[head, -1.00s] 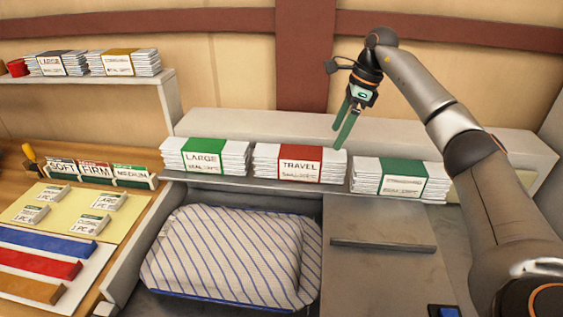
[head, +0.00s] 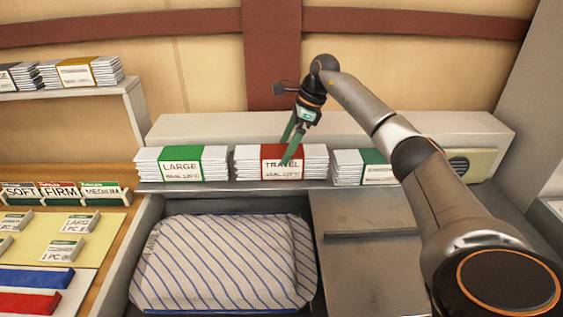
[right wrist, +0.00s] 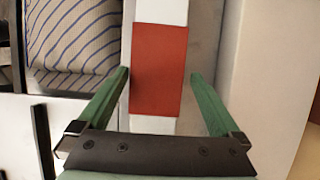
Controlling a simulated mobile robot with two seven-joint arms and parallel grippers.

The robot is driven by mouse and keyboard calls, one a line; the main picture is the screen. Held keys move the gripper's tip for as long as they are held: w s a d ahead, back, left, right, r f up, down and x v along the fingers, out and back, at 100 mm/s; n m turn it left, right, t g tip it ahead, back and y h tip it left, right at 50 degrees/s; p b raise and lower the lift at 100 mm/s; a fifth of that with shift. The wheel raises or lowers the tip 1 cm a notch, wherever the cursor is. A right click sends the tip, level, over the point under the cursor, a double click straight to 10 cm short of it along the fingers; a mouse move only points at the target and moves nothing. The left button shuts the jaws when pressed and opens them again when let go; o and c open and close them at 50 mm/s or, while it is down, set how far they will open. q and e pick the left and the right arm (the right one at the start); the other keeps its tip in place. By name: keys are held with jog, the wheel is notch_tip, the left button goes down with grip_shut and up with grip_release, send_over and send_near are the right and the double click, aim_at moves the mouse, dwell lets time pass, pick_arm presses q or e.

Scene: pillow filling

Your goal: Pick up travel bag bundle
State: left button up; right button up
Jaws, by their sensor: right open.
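The travel bag bundle (head: 250,165) is a white stack with a red band and a "TRAVEL" label. It lies on the grey shelf between two green-banded bundles. My right gripper (head: 287,154) is open, with its green fingers pointing down at this bundle and hiding part of its band. In the right wrist view, the red-banded bundle (right wrist: 158,85) lies between the two open fingers (right wrist: 160,74), with a gap on both sides. I cannot tell how far down the fingers reach beside it. My left gripper is not in view.
The "LARGE" green-banded bundle (head: 200,163) is close on the left, another green-banded bundle (head: 373,156) on the right. A grey ledge (head: 220,128) stands behind. A striped pillow (head: 222,262) lies below the shelf (head: 225,187). SOFT, FIRM and MEDIUM cards (head: 60,190) stand at left.

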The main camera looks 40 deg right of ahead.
aim_at(278, 161)
jog(key=x, duration=0.5)
jog(key=shift+w+a+f+p, duration=0.1)
jog(key=shift+a+f+p, duration=0.2)
jog(key=shift+a+p, duration=0.1)
jog(key=shift+r, duration=0.1)
grip_shut()
dwell(0.4)
